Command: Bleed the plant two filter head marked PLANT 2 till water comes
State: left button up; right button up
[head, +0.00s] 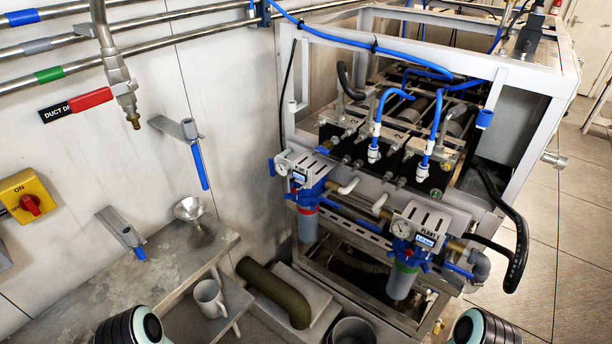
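Two filter heads are on the front of the white-framed machine in the head view. The left filter head (306,172) has a blue body, a pressure gauge, a small display and a grey-blue bowl with a red band below. The right filter head (421,228) has a gauge, a lit blue display and a bowl with a green band. The right head's label seems to read PLANT 1; the left head's label is too small to read surely. No water shows at either head. Neither of my grippers is in view; only dark rounded parts of my arms show at the bottom edge.
A grey bench (160,262) on the left bears a metal funnel (190,209). A mug (209,298) stands on a lower shelf. A thick olive hose (275,292) and a grey bucket (353,331) are below the heads. A black hose (519,250) loops out at right. Open floor lies right.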

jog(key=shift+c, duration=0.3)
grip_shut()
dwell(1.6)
